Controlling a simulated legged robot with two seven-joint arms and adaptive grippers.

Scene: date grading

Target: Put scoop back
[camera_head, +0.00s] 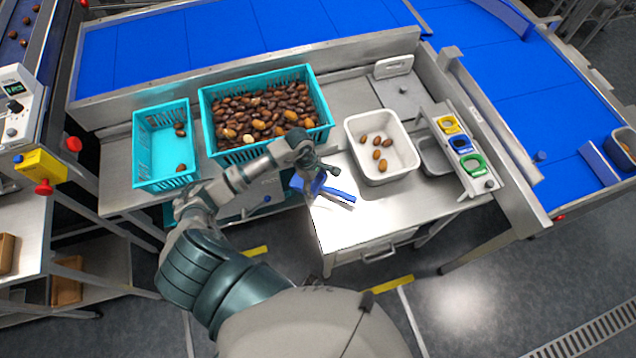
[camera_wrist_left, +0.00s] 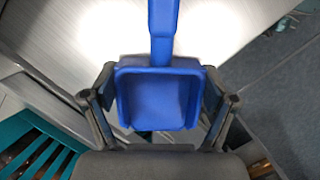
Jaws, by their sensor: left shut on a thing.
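The blue scoop (camera_head: 318,187) is at my left gripper (camera_head: 308,170), near the left edge of the steel table (camera_head: 345,220). In the left wrist view the scoop's square pan (camera_wrist_left: 158,100) sits between the two fingers of my left gripper (camera_wrist_left: 158,105), and its handle (camera_wrist_left: 163,35) points away from the gripper. The gripper is shut on the scoop's pan. I cannot tell how high the scoop is above the table. My right gripper is in neither view.
A white bin (camera_head: 358,128) with several dates stands on the table, beside a steel pan (camera_head: 428,150) and colored rings (camera_head: 461,144). A full teal crate (camera_head: 207,125) and a nearly empty one (camera_head: 140,150) are at left. The table's front is clear.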

